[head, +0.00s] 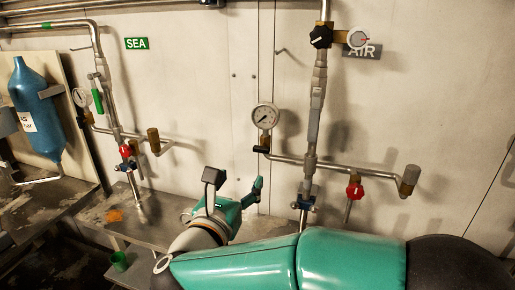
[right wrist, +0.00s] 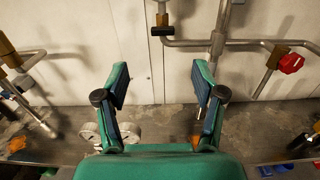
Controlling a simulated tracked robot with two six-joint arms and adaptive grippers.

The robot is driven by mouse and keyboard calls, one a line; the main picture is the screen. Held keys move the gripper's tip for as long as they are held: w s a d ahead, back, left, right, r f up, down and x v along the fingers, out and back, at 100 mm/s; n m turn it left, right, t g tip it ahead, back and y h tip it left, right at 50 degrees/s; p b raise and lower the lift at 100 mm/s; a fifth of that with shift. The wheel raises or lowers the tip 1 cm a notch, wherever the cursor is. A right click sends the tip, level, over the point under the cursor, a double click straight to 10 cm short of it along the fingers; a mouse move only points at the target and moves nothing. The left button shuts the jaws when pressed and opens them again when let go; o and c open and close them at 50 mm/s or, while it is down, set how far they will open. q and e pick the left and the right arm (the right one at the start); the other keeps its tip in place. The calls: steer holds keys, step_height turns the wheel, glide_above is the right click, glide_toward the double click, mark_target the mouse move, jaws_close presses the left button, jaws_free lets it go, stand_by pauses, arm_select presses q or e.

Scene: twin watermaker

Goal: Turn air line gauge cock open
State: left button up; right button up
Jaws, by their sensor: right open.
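On the air line, a round white gauge (head: 265,116) stands on a short brass fitting at the left end of a horizontal pipe. The gauge cock's black handle (head: 261,149) lies crosswise just below it. The handle also shows at the top of the right wrist view (right wrist: 162,31), on a brass body. My right gripper (right wrist: 160,85) is open and empty, its two green fingers spread below the handle and apart from it. In the head view the right gripper (head: 252,190) is below the gauge, partly hidden by its own arm. My left gripper is not in view.
The air line's vertical pipe (head: 315,100) and a red-handled valve (head: 354,190) are right of the gauge. A black knob (head: 320,37) is above. The sea line (head: 115,110) and a blue bottle (head: 38,110) are at left. Bare wall lies behind the gauge.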

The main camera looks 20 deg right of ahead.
mark_target(260, 149)
steer(key=p+x, duration=0.4)
steer(key=x, duration=1)
steer(key=shift+d, duration=0.1)
